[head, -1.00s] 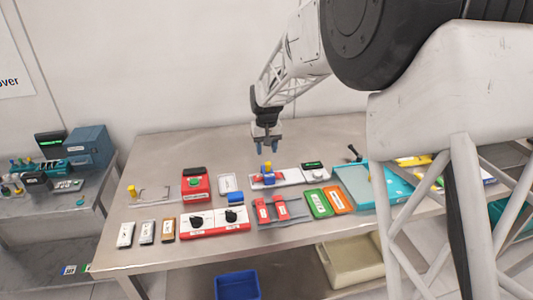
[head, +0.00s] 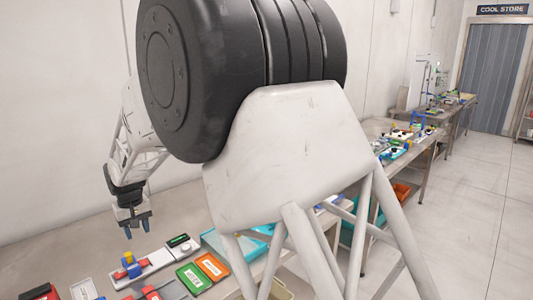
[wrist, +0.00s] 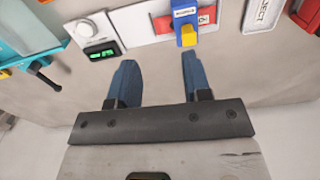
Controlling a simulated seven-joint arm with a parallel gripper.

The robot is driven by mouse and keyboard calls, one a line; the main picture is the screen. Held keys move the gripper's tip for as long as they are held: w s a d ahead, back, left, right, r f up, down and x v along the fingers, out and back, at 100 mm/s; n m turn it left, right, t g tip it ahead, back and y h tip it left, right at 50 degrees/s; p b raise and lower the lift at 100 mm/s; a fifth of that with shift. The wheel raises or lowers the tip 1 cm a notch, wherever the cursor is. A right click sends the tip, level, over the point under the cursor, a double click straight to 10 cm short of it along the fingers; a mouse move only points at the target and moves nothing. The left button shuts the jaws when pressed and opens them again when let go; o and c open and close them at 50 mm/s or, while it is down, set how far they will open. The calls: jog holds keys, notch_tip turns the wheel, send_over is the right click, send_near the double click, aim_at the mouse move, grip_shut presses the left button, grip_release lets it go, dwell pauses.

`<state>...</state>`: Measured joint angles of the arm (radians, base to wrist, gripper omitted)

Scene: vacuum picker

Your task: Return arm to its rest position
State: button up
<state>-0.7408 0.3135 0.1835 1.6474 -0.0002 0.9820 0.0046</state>
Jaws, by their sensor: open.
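My gripper (head: 139,229) hangs at the left in the head view, above the metal table (head: 58,249). Its two blue fingers are apart with nothing between them, and they also show in the wrist view (wrist: 156,83). Below the gripper is a white panel with a green display (head: 178,240) and a red, blue and yellow part (head: 131,266). In the wrist view that blue and yellow part (wrist: 186,22) lies beyond the right finger. My large black joint and white arm link cover the middle of the head view.
Green (head: 193,278) and orange (head: 212,265) labelled trays lie beside a teal tray (head: 215,243), partly hidden by my arm. More benches with equipment (head: 405,135) run along the wall to the right. Open floor (head: 480,200) lies at the right, with a grey cool store door (head: 497,63) behind.

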jog(key=s+d+r+m, duration=0.1)
jog(key=s+d+r, duration=0.25)
jog(key=d, duration=0.85)
jog(key=s+d+r+m+t, duration=0.15)
jog(key=d+r, duration=0.35)
jog(key=d, duration=0.7)
jog(key=s+d+r+m, duration=0.2)
jog(key=s+d+r, duration=0.2)
jog(key=d, duration=0.8)
jog(key=s+d+f+m, duration=0.3)
jog(key=s+d+m, duration=0.1)
jog(key=s+d, duration=1.8)
jog(key=s+t, duration=0.1)
jog(key=s, duration=0.2)
jog(key=shift+d, duration=0.3)
